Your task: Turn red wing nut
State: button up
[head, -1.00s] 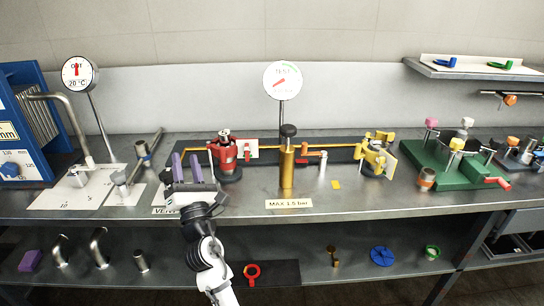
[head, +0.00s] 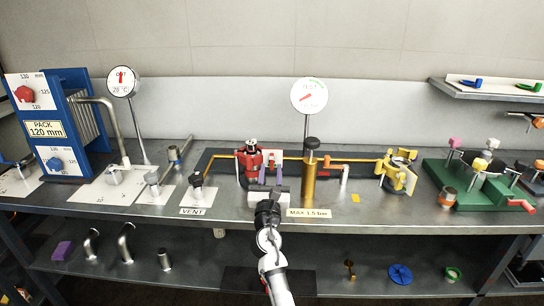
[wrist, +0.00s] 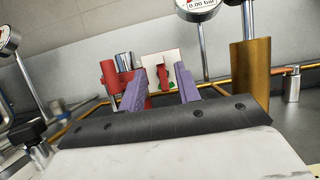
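A red wing-shaped knob (head: 25,93) sits on a white plate marked 120, 125 and 130 mm, on the upper part of the blue frame at the far left of the head view. It looks like the red wing nut, and it does not show in the wrist view. My gripper (head: 271,175) is far to its right, in front of the red valve body (head: 250,163). Its two purple fingers (wrist: 162,90) are spread apart with nothing between them. Behind the gap, the wrist view shows a red lever on a white plate.
A blue knob (head: 57,163) is on a similar plate lower on the blue frame (head: 88,138). A gold column (head: 309,180) stands close right of my gripper.

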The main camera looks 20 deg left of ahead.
aim_at(272, 159)
jog(key=x, duration=0.6)
grip_shut()
